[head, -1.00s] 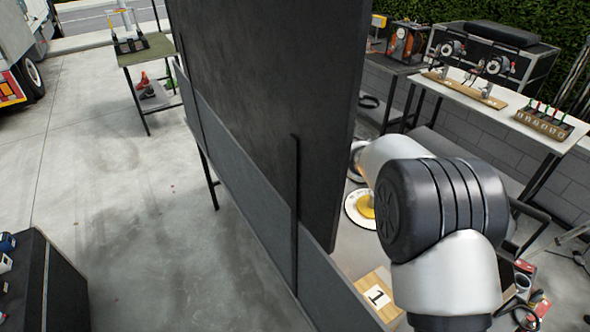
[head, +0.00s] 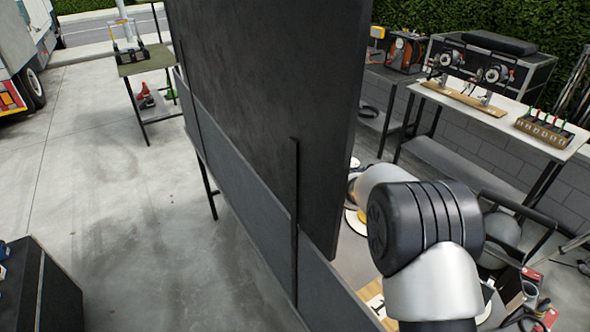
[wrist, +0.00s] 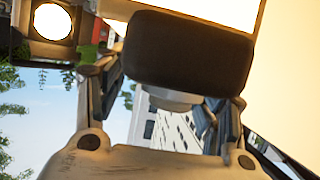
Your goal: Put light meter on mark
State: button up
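In the wrist view my gripper (wrist: 170,110) has a finger on each side of a dark, rounded block with a grey round end, which I take to be the light meter (wrist: 190,55). The fingers look closed on it, though the block hides their tips. In the head view my gripper and the light meter are out of sight behind my arm and the dark panel. A wooden board with a numbered card (head: 376,303), likely the mark, shows only partly at the bottom, between the panel edge and my arm.
A tall black panel (head: 265,110) fills the middle of the head view. A white table (head: 470,108) with reels and a slotted block stands at right. A black case (head: 45,290) is at lower left. Open concrete (head: 110,170) lies left. A bright lamp (wrist: 52,22) shows in the wrist view.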

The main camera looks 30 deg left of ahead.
jog(key=o, duration=0.5)
jog(key=shift+c, duration=0.2)
jog(key=shift+r, duration=0.15)
jog(key=s+d+r+m+t+h, duration=0.25)
jog(key=d+r, duration=0.35)
jog(key=d, duration=0.7)
jog(key=s+d+r+m+t+h, duration=0.15)
jog(key=d+r+h, duration=0.3)
jog(key=d, duration=0.75)
jog(key=s+d+r+m+t+h, duration=0.1)
jog(key=d+r+m+h, duration=0.15)
jog(key=d+r, duration=0.75)
jog(key=s+d+f+m+g+h, duration=0.2)
jog(key=s+d+f+m+h, duration=0.15)
jog(key=s+d, duration=1)
jog(key=s+d+f+m+g, duration=0.1)
jog(key=s+f+g, duration=0.1)
jog(key=s, duration=0.7)
jog(key=s+d+f+m+g+y, duration=0.1)
jog(key=s+d+f+g, duration=0.1)
jog(key=s, duration=0.7)
jog(key=shift+s+m+p, duration=0.3)
jog(key=shift+s, duration=0.1)
